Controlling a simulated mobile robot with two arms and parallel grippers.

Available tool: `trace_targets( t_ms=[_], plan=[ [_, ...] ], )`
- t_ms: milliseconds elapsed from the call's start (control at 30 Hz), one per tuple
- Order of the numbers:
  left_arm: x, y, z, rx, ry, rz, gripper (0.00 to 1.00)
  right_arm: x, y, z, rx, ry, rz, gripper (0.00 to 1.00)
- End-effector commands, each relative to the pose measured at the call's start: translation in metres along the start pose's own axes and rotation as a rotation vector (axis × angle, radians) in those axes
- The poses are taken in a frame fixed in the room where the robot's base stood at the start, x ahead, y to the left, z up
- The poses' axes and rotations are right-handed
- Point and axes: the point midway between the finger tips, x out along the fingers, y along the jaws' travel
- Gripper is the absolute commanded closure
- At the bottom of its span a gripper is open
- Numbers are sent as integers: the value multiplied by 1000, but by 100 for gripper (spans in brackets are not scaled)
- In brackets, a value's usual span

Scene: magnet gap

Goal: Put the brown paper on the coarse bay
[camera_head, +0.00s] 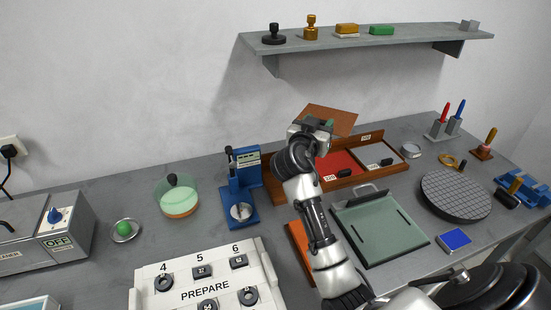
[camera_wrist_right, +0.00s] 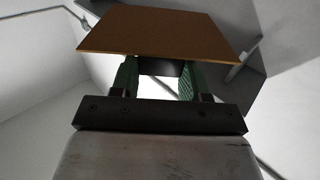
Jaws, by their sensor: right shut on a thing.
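The brown paper (camera_head: 332,117) is a flat brown sheet, tilted and held in the air above the back of the wooden tray (camera_head: 285,187). My right gripper (camera_head: 318,127) is shut on it. In the right wrist view the brown paper (camera_wrist_right: 165,32) lies across the green-padded fingertips of the right gripper (camera_wrist_right: 160,68), with a dark block between them. The tray has a red bay (camera_head: 329,162) and a pale bay (camera_head: 378,153), each with a small black block. Its labels are too small to read surely, and my arm hides its left part. My left gripper is not in view.
A blue press (camera_head: 243,185) stands left of the tray. A green plate (camera_head: 380,230) lies in front, beside an orange-brown strip (camera_head: 301,249) partly behind my arm. A round gridded disc (camera_head: 455,195) is to the right. A wall shelf (camera_head: 370,42) hangs above.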

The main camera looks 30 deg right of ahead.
Motion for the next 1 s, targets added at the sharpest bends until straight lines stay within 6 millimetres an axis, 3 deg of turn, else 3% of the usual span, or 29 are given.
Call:
trace_targets(
  t_ms=[200, 400, 567, 833, 1000],
  plan=[
    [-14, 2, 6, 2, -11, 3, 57, -13, -52, 29, -6, -2, -5, 77],
    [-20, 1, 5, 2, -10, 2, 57, -21, -83, 50, -2, -2, -4, 77],
    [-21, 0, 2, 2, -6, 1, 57, -23, -91, 56, 0, 0, -3, 77],
    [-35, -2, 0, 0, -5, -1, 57, -23, -91, 91, -3, -1, -4, 77],
    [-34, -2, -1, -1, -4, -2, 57, -23, -91, 96, 1, 1, -4, 77]
  ],
)
